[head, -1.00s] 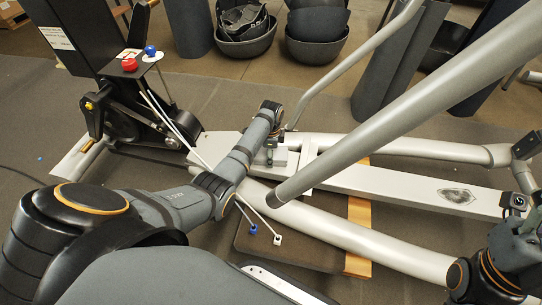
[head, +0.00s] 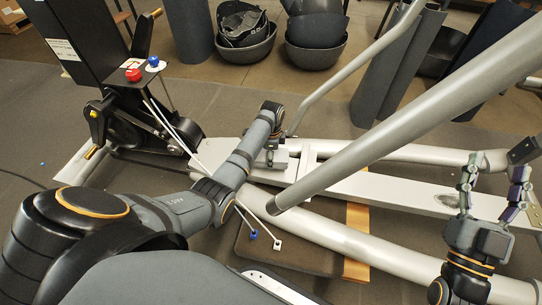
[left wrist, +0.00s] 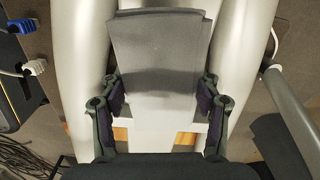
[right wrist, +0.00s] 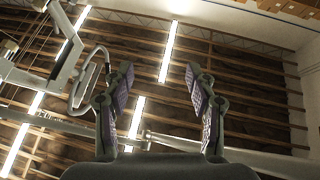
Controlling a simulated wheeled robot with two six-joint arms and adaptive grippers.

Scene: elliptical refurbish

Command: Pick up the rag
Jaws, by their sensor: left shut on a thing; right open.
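I cannot make out a clear cloth rag in any view. My left gripper (head: 270,150) is low over the white rail of the machine. In the left wrist view its fingers (left wrist: 162,88) press on both sides of a grey block-like thing (left wrist: 158,60); I cannot tell whether this is the rag. A light grey block (head: 284,162) shows beside that gripper in the head view. My right gripper (head: 494,173) is open and empty at the right, fingers pointing up. In the right wrist view its fingers (right wrist: 161,75) are apart, with the ceiling behind.
A dark smudge (head: 448,201) marks the white rail (head: 385,190) left of my right gripper. A thick grey tube (head: 400,130) slants across the front. Black bins (head: 315,45) and dark rolls (head: 397,65) stand behind.

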